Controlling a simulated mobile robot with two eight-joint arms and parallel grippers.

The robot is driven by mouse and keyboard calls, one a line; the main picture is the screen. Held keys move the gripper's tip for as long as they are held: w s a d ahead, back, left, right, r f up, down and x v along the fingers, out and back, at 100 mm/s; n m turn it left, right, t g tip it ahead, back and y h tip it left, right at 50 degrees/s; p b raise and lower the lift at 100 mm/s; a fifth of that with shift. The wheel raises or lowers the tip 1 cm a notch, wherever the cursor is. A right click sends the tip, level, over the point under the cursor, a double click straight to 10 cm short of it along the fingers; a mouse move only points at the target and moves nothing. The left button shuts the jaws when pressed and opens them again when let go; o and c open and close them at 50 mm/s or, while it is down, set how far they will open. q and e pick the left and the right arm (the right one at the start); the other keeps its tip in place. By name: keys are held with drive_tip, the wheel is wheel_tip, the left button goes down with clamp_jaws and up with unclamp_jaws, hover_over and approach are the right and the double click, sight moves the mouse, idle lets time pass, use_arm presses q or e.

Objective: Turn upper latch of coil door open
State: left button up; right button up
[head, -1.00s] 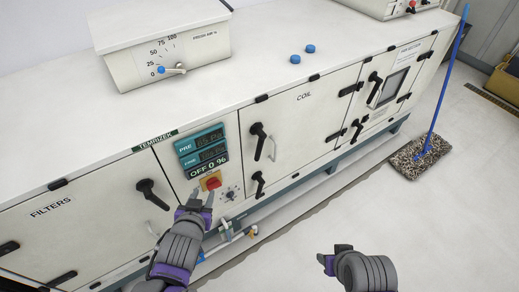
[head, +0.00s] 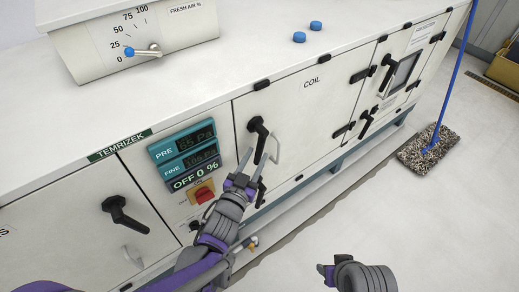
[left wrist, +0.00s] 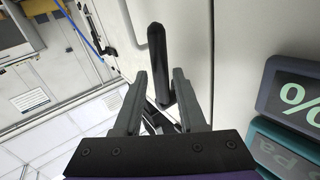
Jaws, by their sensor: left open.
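The coil door (head: 320,110) is a white panel labelled COIL, and it looks shut. Its upper latch (head: 258,136) is a black handle pointing down and slightly right, beside a pale grey pull handle (head: 274,150). My left gripper (head: 243,168) is open just below and left of this latch. In the left wrist view, the black latch handle (left wrist: 157,55) lies ahead of and partly between the open fingers (left wrist: 159,75); contact cannot be made out. The lower latch (head: 261,194) is partly hidden behind my left gripper. My right gripper (head: 325,270) is low in the head view, apart from the doors.
A display panel (head: 185,155) and a red-yellow switch (head: 202,192) are left of the coil door. Another black latch (head: 123,214) is on the filters door. A mop (head: 428,150) stands on the floor at right. The floor in front is clear.

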sight(258, 152)
use_arm(q)
drive_tip(key=shift+x, duration=1.75)
clamp_jaws()
